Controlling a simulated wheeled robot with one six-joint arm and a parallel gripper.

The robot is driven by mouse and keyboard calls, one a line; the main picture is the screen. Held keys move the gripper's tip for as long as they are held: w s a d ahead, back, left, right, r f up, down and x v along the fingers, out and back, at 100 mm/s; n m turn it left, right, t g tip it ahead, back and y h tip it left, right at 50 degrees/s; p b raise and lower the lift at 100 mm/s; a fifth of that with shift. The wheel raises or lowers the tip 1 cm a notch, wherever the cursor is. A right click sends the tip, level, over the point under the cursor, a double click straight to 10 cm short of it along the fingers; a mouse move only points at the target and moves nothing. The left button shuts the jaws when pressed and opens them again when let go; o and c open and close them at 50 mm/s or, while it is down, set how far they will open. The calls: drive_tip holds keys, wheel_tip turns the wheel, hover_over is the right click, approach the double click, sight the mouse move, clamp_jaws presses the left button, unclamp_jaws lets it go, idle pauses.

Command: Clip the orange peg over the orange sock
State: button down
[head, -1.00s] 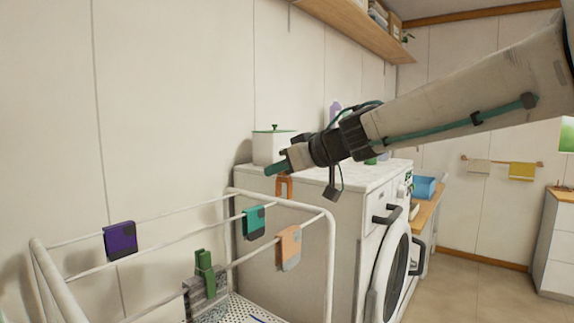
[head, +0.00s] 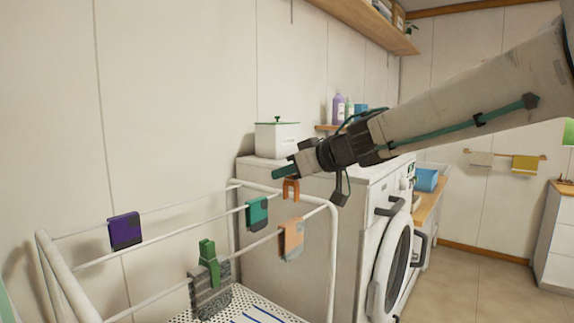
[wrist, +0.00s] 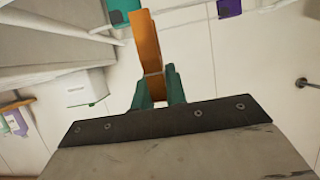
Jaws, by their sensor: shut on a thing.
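My gripper (head: 284,174) is shut on the orange peg (head: 291,189), which hangs below the fingertips. In the wrist view the orange peg (wrist: 148,42) sticks out from between the teal fingers (wrist: 158,88). The orange sock (head: 291,240), with a grey lower end, hangs over the front rail of the white drying rack (head: 331,255), near its right end. The peg is above the rack, behind the orange sock and apart from it. The sock is not recognisable in the wrist view.
A teal sock (head: 257,213) hangs on the middle rail and a purple sock (head: 125,231) on the back rail. The washing machine (head: 387,250) stands behind the rack, bearing a white box (head: 276,140).

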wheel_tip(320, 180, down, 8)
idle(1.0)
idle(0.4)
drive_tip(key=c, duration=1.3)
unclamp_jaws()
drive_tip(key=shift+c, duration=0.2)
drive_tip(key=shift+s, duration=0.1)
